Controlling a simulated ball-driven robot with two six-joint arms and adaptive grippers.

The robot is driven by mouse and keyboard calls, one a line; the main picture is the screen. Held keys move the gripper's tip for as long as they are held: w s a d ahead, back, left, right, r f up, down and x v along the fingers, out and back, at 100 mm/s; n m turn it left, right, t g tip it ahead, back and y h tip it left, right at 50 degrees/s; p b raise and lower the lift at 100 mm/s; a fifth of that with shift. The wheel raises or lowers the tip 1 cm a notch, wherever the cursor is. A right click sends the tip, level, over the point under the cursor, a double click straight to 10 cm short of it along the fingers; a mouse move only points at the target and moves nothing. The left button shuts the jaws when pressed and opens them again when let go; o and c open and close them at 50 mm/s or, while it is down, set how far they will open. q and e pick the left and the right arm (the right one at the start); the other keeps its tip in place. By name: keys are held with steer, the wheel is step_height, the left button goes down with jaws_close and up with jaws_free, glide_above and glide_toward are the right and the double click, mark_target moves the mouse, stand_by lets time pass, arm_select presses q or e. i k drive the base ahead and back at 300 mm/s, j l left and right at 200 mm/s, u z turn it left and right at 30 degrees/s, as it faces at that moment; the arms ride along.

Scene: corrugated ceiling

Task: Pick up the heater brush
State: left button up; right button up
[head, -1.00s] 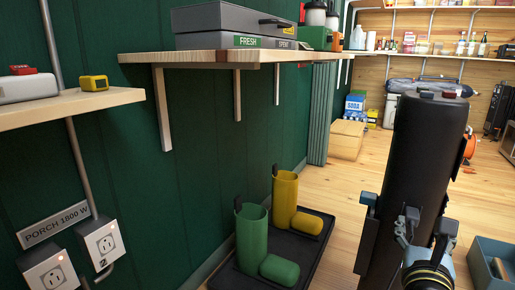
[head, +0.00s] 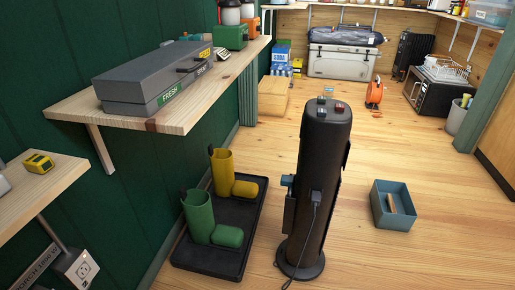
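I cannot clearly make out a heater brush in the head view. A short tan stick-like thing (head: 391,203) lies in an open blue-grey bin (head: 408,221) on the floor at the right; it is too small to tell whether it is a brush. A dark finned heater (head: 411,52) stands far back against the wall. Neither of my grippers is in the head view now.
A tall black cylinder (head: 325,150) stands on a round base mid-floor, a cable down its side. A black tray (head: 237,257) holds green and yellow boot-shaped things. A wooden shelf (head: 182,122) with a grey case (head: 150,80) juts from the left wall. Open floor lies around the bin.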

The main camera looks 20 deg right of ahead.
mark_target(391, 208)
steer(key=z, duration=1.75)
steer(key=k, duration=0.15)
